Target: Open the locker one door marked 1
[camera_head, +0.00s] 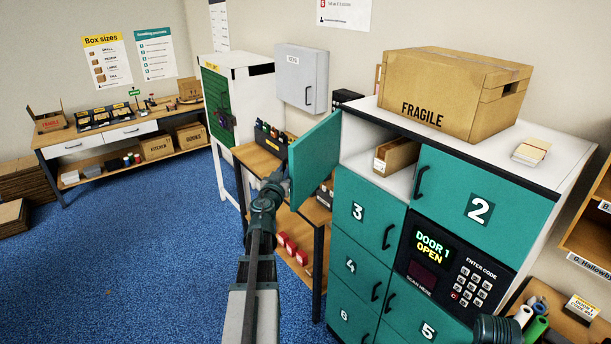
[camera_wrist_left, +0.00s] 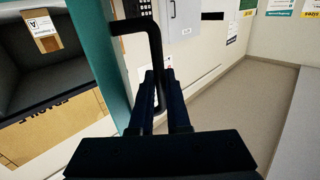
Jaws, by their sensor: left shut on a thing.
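The teal locker door 1 (camera_head: 316,156) stands swung well open at the upper left of the locker bank, its number face turned away in the head view. The keypad display (camera_head: 432,246) reads "DOOR 1 OPEN". My left gripper (camera_head: 272,184) is at the door's outer side. In the left wrist view the gripper (camera_wrist_left: 160,92) is shut on the black bar handle (camera_wrist_left: 153,45), beside the teal door edge (camera_wrist_left: 95,45). The open compartment (camera_head: 362,152) holds a small brown carton (camera_head: 398,156) with a white label. My right gripper does not show.
A large FRAGILE carton (camera_head: 440,95) and a small cream stack (camera_head: 531,151) sit on the locker top. Doors 2 (camera_head: 485,190) and 3 (camera_head: 365,215) are shut. A wooden table (camera_head: 258,162) with bottles stands behind the open door. Blue floor (camera_head: 140,260) is clear at left.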

